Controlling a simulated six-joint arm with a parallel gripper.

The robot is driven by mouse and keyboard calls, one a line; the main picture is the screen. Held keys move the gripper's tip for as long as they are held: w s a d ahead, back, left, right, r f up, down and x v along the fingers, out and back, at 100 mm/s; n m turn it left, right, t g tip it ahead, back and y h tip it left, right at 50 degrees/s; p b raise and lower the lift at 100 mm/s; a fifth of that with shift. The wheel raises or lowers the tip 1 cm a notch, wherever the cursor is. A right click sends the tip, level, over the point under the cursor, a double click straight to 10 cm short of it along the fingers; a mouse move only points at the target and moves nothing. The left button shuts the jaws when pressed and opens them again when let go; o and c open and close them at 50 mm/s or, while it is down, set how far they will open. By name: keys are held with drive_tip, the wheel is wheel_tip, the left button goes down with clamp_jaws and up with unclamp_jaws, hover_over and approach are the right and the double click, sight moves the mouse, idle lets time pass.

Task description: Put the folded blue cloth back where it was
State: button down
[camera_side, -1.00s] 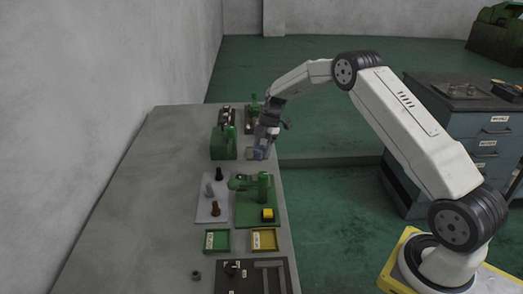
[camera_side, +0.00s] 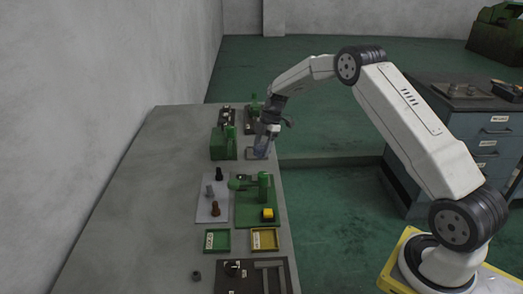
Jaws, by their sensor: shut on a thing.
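My gripper (camera_side: 268,130) is at the right edge of the bench, beside a green machine. It is shut on a small blue-grey thing, which looks like the folded blue cloth (camera_side: 262,143). The fingers partly hide the cloth. I cannot tell whether its lower edge touches the bench.
A green machine block (camera_side: 223,144) stands close left of my gripper. Nearer are a green machine on a green plate (camera_side: 243,213), a pale tray (camera_side: 205,209) with several pegs, and green (camera_side: 217,241) and yellow (camera_side: 264,239) trays. The bench's left side is clear.

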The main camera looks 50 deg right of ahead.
drive_tip(key=s+m, duration=0.1)
drive_tip(key=r+m+t, duration=0.1)
drive_tip(key=m, duration=0.1)
drive_tip(key=shift+s+r+m, duration=0.1)
drive_tip(key=shift+s+m, duration=0.2)
drive_tip(key=shift+s, duration=0.05)
drive_tip(key=s+r+m+t+h, duration=0.2)
drive_tip(key=s+m+t, duration=0.1)
drive_tip(key=s+m, duration=0.4)
drive_tip(key=shift+d+m+h, duration=0.3)
drive_tip(key=shift+m, duration=0.9)
drive_tip(key=shift+f, duration=0.1)
drive_tip(key=w+d+f, duration=0.1)
drive_tip(key=w+f, duration=0.1)
drive_tip(key=w, duration=0.2)
drive_tip(key=w+d+f, duration=0.1)
drive_tip(key=w+f, duration=0.2)
drive_tip(key=w, duration=0.1)
drive_tip(key=w+d+f, duration=0.1)
drive_tip(key=w+f, duration=0.2)
drive_tip(key=w, duration=0.1)
drive_tip(key=shift+f, duration=0.2)
drive_tip(key=shift+w+d+f, duration=0.15)
drive_tip(key=shift+w+f, duration=0.3)
drive_tip(key=shift+w+f, duration=0.1)
